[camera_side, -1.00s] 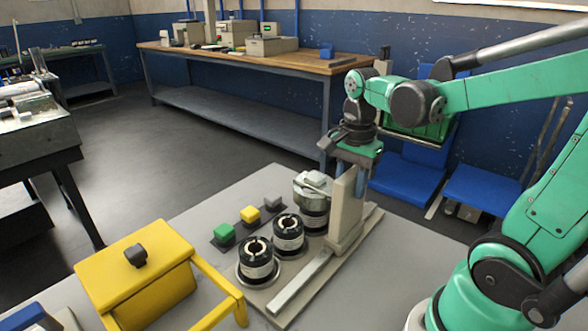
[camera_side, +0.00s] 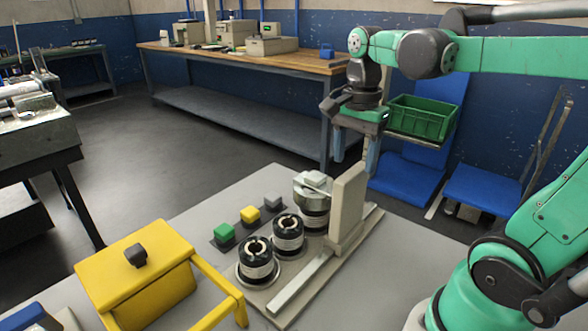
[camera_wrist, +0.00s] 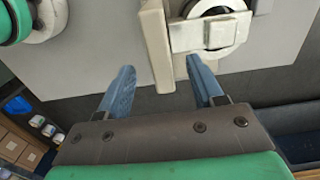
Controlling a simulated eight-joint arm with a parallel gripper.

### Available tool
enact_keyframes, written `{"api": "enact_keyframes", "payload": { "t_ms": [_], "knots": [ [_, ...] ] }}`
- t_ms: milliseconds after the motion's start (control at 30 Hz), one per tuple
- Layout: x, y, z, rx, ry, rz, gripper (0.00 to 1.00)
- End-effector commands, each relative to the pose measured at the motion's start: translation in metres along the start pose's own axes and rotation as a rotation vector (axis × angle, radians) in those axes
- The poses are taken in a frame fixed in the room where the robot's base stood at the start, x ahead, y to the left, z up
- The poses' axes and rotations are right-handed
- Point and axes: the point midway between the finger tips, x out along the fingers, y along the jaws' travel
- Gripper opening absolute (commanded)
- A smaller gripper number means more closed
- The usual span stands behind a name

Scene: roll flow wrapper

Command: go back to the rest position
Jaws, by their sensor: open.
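My gripper (camera_side: 354,160) is open and empty in the side view, raised above and behind the upright beige plate (camera_side: 347,207) of the wrapper fixture. Two black rolls with pale bands, one in the middle (camera_side: 288,235) and one in front (camera_side: 257,262), stand upright on the fixture base, apart from my gripper.
A yellow lidded box (camera_side: 135,268) stands at the front left. A green crate (camera_side: 422,119) is behind my gripper. A wooden-topped workbench (camera_side: 240,58) runs along the back wall.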

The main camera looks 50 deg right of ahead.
Motion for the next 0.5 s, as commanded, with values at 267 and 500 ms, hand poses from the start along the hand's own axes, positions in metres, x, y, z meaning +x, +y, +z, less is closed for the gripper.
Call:
{"api": "enact_keyframes", "payload": {
  "t_ms": [267, 500],
  "knots": [
    [-0.001, 0.0, 0.0, 0.0, 0.0, 0.0, 0.61],
    [-0.002, -0.015, 0.019, -0.286, 0.086, -0.071, 0.61]
  ]
}}
